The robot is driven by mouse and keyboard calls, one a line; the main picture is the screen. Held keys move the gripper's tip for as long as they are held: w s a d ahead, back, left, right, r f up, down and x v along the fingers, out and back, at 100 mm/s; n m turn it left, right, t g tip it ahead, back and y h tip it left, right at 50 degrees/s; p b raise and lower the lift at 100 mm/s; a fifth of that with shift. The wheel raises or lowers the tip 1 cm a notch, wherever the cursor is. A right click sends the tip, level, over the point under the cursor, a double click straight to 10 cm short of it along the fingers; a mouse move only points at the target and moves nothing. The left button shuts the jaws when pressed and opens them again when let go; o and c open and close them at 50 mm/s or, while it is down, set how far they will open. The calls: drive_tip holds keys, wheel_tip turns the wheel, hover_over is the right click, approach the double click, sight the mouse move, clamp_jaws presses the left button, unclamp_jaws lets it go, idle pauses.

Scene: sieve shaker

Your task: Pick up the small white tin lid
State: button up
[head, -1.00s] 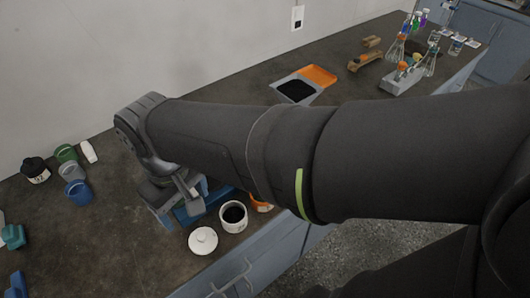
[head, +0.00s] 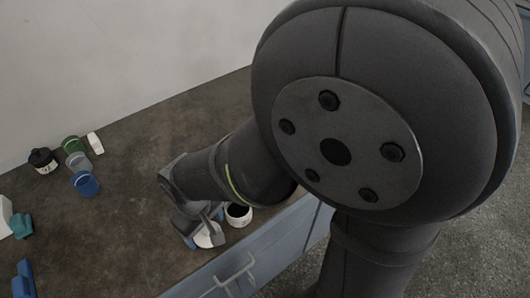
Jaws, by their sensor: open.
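The small white tin lid (head: 208,238) lies on the dark worktop near its front edge, partly covered by my gripper. My gripper (head: 204,230) is open and sits over the lid, pointing down. One finger shows at the lid's left and another part of the gripper at its upper right. I cannot tell whether the fingers touch the lid. Its knob is hidden. The open white tin (head: 238,222) with dark contents stands just right of the lid, partly covered by my arm.
Blue (head: 86,184), grey and green (head: 73,145) cups, a black jar (head: 42,160) and a white bottle (head: 95,143) stand at the back left. Teal and blue items lie at the left edge. The worktop (head: 115,240) between is clear. My arm hides the right side.

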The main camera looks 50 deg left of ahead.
drive_tip(key=shift+f, duration=0.75)
drive_tip(key=shift+c, duration=0.2)
drive_tip(key=c, duration=0.7)
drive_tip(key=shift+r, duration=0.15)
